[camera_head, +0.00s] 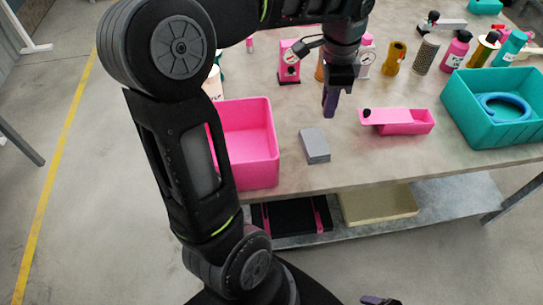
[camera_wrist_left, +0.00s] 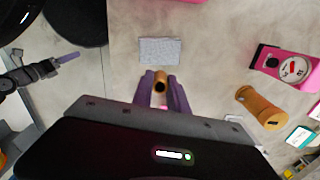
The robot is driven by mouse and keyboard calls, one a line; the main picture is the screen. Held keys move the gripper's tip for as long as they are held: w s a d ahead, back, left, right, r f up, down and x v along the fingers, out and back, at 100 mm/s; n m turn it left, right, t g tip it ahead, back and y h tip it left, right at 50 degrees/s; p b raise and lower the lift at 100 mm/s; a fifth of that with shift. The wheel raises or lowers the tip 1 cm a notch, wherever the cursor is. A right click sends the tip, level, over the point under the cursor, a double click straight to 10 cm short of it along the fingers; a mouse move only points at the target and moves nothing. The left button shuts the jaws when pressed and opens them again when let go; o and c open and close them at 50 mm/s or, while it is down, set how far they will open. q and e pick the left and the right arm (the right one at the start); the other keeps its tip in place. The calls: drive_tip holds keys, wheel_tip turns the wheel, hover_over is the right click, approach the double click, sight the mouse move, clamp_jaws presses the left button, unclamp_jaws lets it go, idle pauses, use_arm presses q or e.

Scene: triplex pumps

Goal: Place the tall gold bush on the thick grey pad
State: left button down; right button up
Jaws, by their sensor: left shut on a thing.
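My left gripper (camera_head: 331,104) hangs over the middle of the table with purple fingers pointing down. In the left wrist view its fingers are shut on the gold bush (camera_wrist_left: 161,82), a small cylinder with a dark hole in its end. In the head view the fingers hide the bush. The thick grey pad (camera_head: 315,146) lies flat on the table, nearer to me than the fingers. In the left wrist view the pad (camera_wrist_left: 160,50) is just beyond the fingertips, with nothing on it. My right gripper (camera_wrist_left: 68,57) is far off at the left edge there; its opening is unclear.
A pink bin (camera_head: 258,150) stands left of the pad, a pink tray (camera_head: 410,123) right of it, and a teal crate (camera_head: 480,125) farther right. A pink gauge unit (camera_head: 289,62), gold pieces (camera_head: 394,60) and several bottles stand behind. The table around the pad is clear.

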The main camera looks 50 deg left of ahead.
use_arm(q)
drive_tip(key=s, duration=0.1)
hover_over(315, 142)
drive_tip(key=shift+s+f, duration=0.1)
drive_tip(key=shift+f, duration=3)
drive_tip(key=shift+f, duration=1.85)
drive_tip(key=shift+f, duration=0.1)
drive_tip(key=c, duration=1.3)
unclamp_jaws()
